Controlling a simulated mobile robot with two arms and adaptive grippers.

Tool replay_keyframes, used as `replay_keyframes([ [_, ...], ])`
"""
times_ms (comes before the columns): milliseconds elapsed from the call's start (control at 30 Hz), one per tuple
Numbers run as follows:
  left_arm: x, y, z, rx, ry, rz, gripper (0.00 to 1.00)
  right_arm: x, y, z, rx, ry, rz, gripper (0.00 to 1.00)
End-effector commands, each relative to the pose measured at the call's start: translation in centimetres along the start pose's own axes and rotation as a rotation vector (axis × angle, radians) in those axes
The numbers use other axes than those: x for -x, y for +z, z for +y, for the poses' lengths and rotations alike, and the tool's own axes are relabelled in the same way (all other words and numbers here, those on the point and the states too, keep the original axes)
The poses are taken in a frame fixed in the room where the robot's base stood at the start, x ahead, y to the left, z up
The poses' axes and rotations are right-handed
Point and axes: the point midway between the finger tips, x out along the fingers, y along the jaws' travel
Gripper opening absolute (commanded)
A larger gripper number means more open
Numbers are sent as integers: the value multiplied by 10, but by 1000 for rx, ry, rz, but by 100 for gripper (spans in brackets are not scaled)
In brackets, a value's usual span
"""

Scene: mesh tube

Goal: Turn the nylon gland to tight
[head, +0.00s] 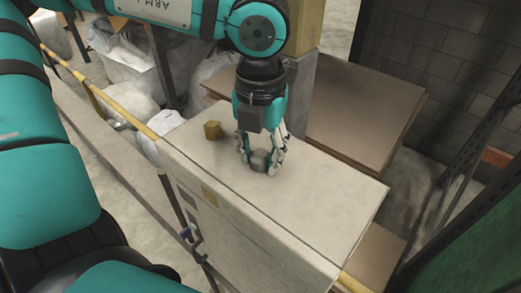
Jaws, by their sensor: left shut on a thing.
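A small grey rounded piece, which looks like the nylon gland (259,161), stands on the pale top of a box-shaped cabinet (325,205). My left gripper (262,157) points down from above with its fingers shut around the gland. The fingers hide part of the gland, and its thread and base cannot be made out. My right gripper is out of view.
The top is bare towards the front right. A yellow rail (113,108) runs along the left. Brown boards (355,115) lie behind, and dark metal uprights (460,160) stand at right.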

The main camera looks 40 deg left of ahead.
Motion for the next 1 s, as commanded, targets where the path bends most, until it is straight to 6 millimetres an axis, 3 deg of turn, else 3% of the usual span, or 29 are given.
replay_keyframes([
  [367, -3, 1, 0, -123, -1, -5, 3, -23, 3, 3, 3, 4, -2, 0],
  [700, -4, 1, -1, -419, 0, -6, 3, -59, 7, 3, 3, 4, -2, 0],
  [1000, -2, 0, 0, -706, 1, -3, 3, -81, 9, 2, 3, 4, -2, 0],
])
